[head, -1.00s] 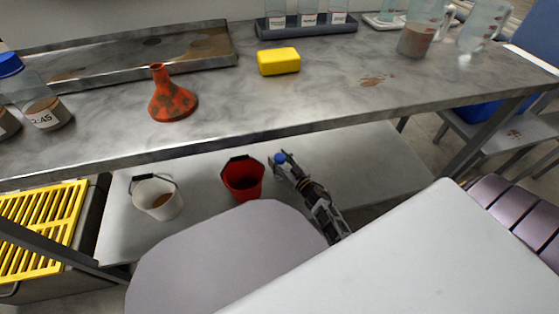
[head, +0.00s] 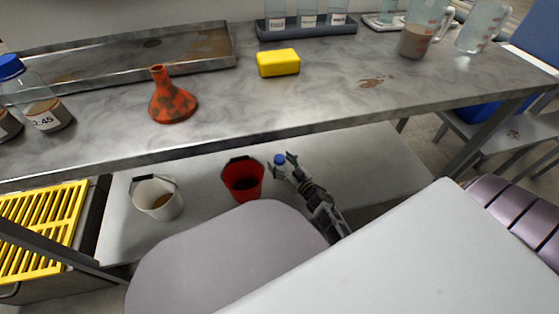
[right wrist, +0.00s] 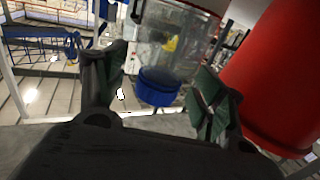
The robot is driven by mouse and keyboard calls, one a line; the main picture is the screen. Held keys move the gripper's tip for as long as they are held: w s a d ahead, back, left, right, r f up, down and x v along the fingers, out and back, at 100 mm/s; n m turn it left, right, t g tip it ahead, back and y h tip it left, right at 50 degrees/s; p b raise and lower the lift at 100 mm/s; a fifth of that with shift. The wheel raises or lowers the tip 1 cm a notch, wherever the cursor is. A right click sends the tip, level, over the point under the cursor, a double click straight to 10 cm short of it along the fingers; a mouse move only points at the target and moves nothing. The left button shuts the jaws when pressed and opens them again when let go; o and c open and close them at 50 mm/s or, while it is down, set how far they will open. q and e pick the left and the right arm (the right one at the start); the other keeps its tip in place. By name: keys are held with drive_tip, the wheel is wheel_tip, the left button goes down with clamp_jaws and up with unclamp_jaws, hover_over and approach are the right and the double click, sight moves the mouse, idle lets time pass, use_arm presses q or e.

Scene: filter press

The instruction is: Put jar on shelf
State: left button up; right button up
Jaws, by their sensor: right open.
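A clear jar with a blue lid (head: 280,159) stands on the lower shelf (head: 370,160), right of the red bucket. My right gripper (head: 285,163) is at this jar, open, with its fingers spread apart. In the right wrist view the jar's blue lid (right wrist: 160,88) and clear body show between the two open fingers, with gaps visible on both sides. The jar's far end is cut off there. Another clear jar (head: 42,106) with a blue lid and a label stands on the bench top at the left. My left gripper is not in view.
The red bucket (head: 243,180) stands close beside the jar and also fills the right of the wrist view (right wrist: 275,80). A white bucket (head: 157,198) is further left. The bench top (head: 290,105) overhangs the shelf. The shelf right of my gripper is clear.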

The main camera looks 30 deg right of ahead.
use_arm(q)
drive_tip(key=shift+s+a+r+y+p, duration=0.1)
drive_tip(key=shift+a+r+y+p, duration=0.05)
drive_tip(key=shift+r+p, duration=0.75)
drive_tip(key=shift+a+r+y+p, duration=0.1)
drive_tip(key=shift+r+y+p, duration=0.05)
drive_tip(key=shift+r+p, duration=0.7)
use_arm(e)
drive_tip(key=s+d, duration=0.1)
drive_tip(key=s, duration=0.9)
drive_tip(key=shift+s+d, duration=0.3)
drive_tip(key=shift+s, duration=0.05)
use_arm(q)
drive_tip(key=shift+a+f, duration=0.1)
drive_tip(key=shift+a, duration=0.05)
use_arm(e)
drive_tip(key=shift+r, duration=0.1)
